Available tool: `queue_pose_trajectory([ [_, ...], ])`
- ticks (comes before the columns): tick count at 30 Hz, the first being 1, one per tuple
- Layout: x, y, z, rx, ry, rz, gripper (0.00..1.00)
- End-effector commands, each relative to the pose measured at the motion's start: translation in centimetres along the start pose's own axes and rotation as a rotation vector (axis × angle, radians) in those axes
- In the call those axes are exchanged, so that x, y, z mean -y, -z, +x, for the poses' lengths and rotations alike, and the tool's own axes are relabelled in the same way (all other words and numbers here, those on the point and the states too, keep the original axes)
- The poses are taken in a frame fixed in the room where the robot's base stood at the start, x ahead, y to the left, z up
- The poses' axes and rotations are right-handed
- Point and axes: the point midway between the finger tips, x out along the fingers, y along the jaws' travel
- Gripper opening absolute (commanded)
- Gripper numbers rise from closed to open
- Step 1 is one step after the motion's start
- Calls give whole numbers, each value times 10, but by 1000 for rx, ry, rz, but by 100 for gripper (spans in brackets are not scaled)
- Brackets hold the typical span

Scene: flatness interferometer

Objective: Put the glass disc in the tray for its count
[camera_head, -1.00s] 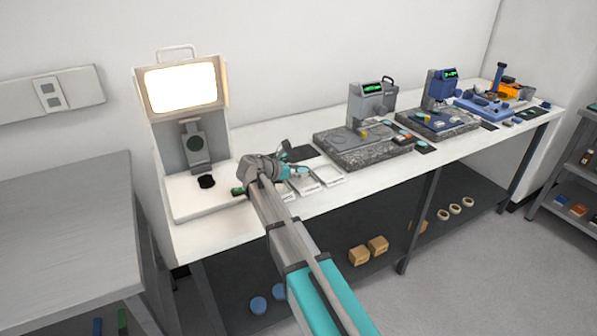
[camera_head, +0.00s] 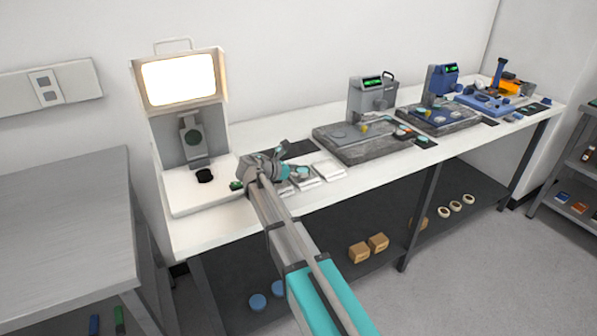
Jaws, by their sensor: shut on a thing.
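My gripper (camera_head: 298,172), at the grey and teal end of my arm, is small in view and partly hidden by my own wrist. It is over the left part of a row of white trays (camera_head: 328,170) at the front of the bench. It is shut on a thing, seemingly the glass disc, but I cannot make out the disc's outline. The trays lie flat side by side, and my arm covers the leftmost ones. Their labels are too small to read. The interferometer (camera_head: 180,135) stands at left with a lit screen and a black round piece (camera_head: 204,175) on its base.
A dark mat (camera_head: 308,149) lies behind the trays. A granite plate with a gauge (camera_head: 370,97) stands to their right, with a blue gauge (camera_head: 443,85) farther right. A small dark green item (camera_head: 236,185) lies left of my wrist. A grey table (camera_head: 65,215) stands at far left.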

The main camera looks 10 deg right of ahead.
Motion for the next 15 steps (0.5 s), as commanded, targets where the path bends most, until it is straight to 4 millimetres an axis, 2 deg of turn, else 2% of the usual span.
queue_pose_trajectory([
  [15,0,8,2,0,-1,0,13],
])
